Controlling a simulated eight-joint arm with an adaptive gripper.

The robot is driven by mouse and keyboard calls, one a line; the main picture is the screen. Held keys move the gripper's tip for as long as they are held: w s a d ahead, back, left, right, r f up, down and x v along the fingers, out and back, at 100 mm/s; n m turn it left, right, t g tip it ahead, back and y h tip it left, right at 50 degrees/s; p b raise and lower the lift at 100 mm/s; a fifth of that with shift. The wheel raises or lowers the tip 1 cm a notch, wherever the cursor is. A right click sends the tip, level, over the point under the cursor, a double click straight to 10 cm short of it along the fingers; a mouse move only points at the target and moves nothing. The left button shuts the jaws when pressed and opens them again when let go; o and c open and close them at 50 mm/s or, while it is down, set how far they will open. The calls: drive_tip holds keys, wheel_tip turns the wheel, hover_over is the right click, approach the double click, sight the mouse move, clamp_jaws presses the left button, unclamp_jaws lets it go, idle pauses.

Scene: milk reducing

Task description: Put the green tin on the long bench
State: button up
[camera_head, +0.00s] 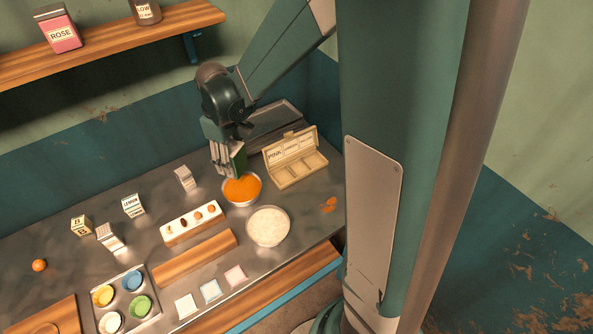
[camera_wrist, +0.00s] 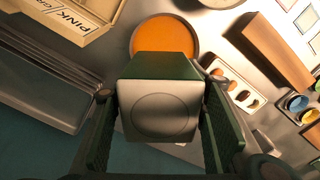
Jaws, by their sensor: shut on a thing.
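The green tin (camera_wrist: 157,105) is between the two fingers of my gripper (camera_wrist: 160,125), with its pale square end facing the wrist camera. In the head view the green tin (camera_head: 238,158) shows at the fingers of my gripper (camera_head: 227,165), just above and behind a bowl of orange stuff (camera_head: 242,188). My gripper is shut on the tin. The long metal bench (camera_head: 90,262) runs below along the wall. I cannot tell whether the tin touches the bench or the bowl.
An open wooden box marked PINK (camera_head: 290,160) stands to the right. A white bowl (camera_head: 268,227), a holder with small round things (camera_head: 190,222) and a paint tray (camera_head: 125,300) stand nearer. Small labelled cartons (camera_head: 133,205) stand left. Bare metal lies between them.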

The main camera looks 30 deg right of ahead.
drive_tip(key=s+d+f+m, duration=0.2)
drive_tip(key=s+d+m, duration=0.4)
drive_tip(key=s+d, duration=1.4)
drive_tip(key=shift+s+d+m, duration=0.3)
drive_tip(key=shift+s+d, duration=0.1)
drive_tip(key=shift+s, duration=0.15)
drive_tip(key=shift+f+b, duration=0.1)
drive_tip(key=shift+b, duration=0.2)
drive_tip(key=shift+f+b, duration=0.45)
drive_tip(key=shift+f, duration=2.35)
drive_tip(key=shift+f, duration=0.1)
drive_tip(key=shift+f+b, duration=0.4)
drive_tip(key=shift+f, duration=1.6)
drive_tip(key=shift+f, duration=0.15)
